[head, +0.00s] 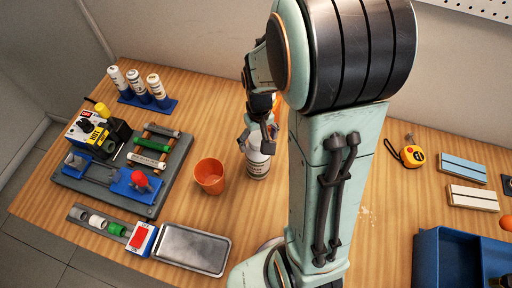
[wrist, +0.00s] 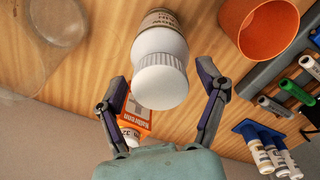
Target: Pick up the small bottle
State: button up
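The small white bottle (head: 258,163) with a printed label stands on the wooden table, right of the orange cup. In the wrist view the bottle (wrist: 161,52) shows from above, its white cap (wrist: 160,81) toward the camera. My gripper (head: 262,138) is at the top of the bottle in the head view and hides part of it. In the wrist view my gripper (wrist: 160,72) is open, one finger on each side of the bottle, with visible gaps to both. I cannot tell how far the fingertips are above or below the cap's level.
An orange cup (head: 210,176) stands close left of the bottle. An orange-and-white box (wrist: 138,113) is behind the bottle. A metal tray (head: 192,250), a clear rounded object (wrist: 38,40) and several white-and-blue tubes (head: 140,87) are around. A blue bin (head: 440,262) is at the right.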

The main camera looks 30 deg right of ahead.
jog(key=c, duration=0.9)
jog(key=shift+r, duration=0.1)
